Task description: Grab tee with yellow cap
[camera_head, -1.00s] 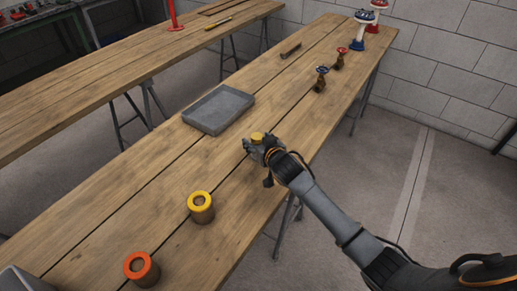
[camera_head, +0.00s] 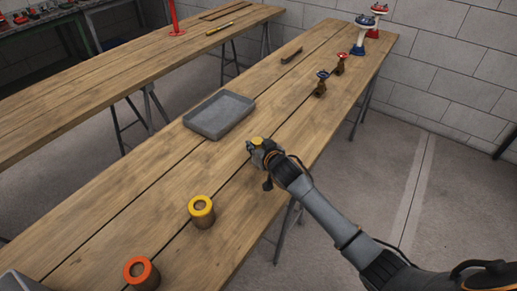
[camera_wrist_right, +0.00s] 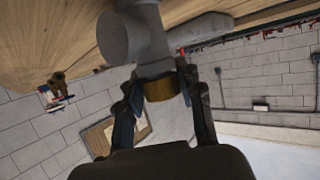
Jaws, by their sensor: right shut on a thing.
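The tee with the yellow cap (camera_head: 257,141) is at my right gripper (camera_head: 263,152), over the right part of the long wooden table. In the right wrist view the tee's grey pipe body (camera_wrist_right: 128,36) is at the top, and its dark yellow cap (camera_wrist_right: 160,88) sits between the two fingers. My right gripper (camera_wrist_right: 161,92) is shut on the tee, with a finger on each side of the cap. In the head view the hand hides most of the tee's body, and I cannot tell if it touches the table. My left gripper is not in view.
A grey tray (camera_head: 219,115) lies beyond the gripper. A yellow-topped cylinder (camera_head: 201,212) and an orange-topped one (camera_head: 141,273) stand nearer. Small valves (camera_head: 321,83) and red and blue hydrant-like pieces (camera_head: 362,37) stand at the far end. A second table (camera_head: 110,85) is at left.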

